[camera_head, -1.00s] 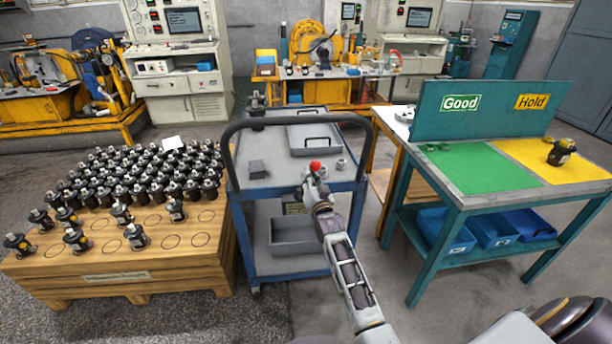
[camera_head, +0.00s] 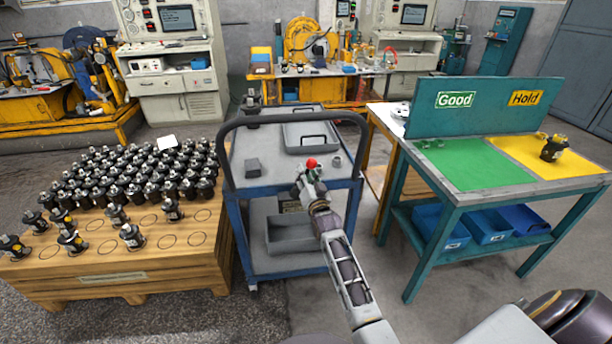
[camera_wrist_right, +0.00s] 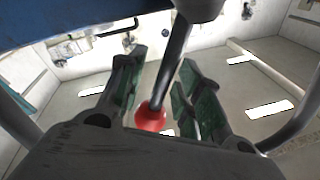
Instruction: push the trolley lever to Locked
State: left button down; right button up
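The blue trolley (camera_head: 240,222) stands in the middle of the head view, with a dark push handle. Its lever has a red ball knob (camera_head: 312,163), near the trolley's front edge. My right gripper (camera_head: 310,180) is at the knob, reaching in from below. In the right wrist view, the red knob (camera_wrist_right: 150,116) and dark lever shaft (camera_wrist_right: 177,60) lie between the two green-padded fingers of the right gripper (camera_wrist_right: 163,95). The fingers stand apart, with gaps beside the shaft. No Locked marking is readable. My left gripper does not show.
A wooden pallet table (camera_head: 150,278) with many black motors stands close on the left. A teal bench (camera_head: 462,202) with green and yellow mats stands on the right. Grey bins (camera_head: 290,236) and small parts are on the trolley. Floor is free between trolley and bench.

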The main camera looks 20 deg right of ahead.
jog(key=v, duration=1.2)
dwell(0.6)
dwell(0.5)
